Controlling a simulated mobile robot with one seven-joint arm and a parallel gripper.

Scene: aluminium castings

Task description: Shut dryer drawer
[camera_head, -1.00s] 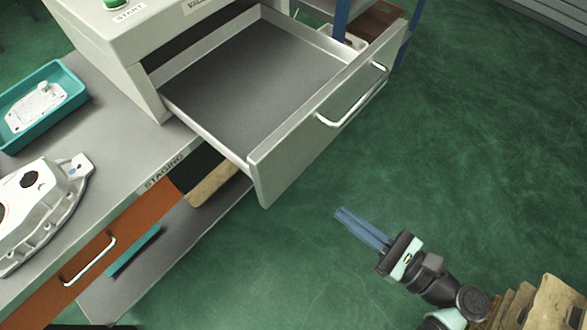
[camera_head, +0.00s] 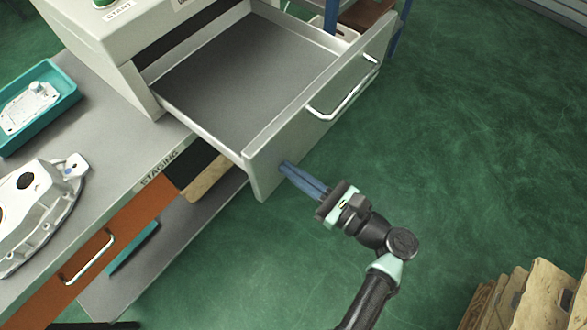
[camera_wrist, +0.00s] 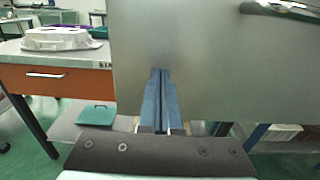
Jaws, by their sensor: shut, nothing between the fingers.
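The dryer drawer (camera_head: 245,85) stands pulled out of the grey dryer (camera_head: 95,30), and its inside is empty. Its front panel (camera_head: 268,165) has a curved metal handle (camera_head: 345,100). My gripper (camera_head: 285,166) is shut and empty, with its blue fingertips at the lower left part of the front panel, left of the handle. In the wrist view the fingers (camera_wrist: 160,75) point at the plain grey panel (camera_wrist: 205,60), with the handle (camera_wrist: 285,10) at the upper right. The fingertips look very close to the panel; I cannot tell if they touch.
The bench marked STAGING carries a white casting (camera_head: 40,205) and a teal tray (camera_head: 60,80) holding a part. An orange drawer (camera_head: 105,255) sits under the bench top. Cardboard boxes (camera_head: 535,295) stand at the lower right. Green floor is free to the right.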

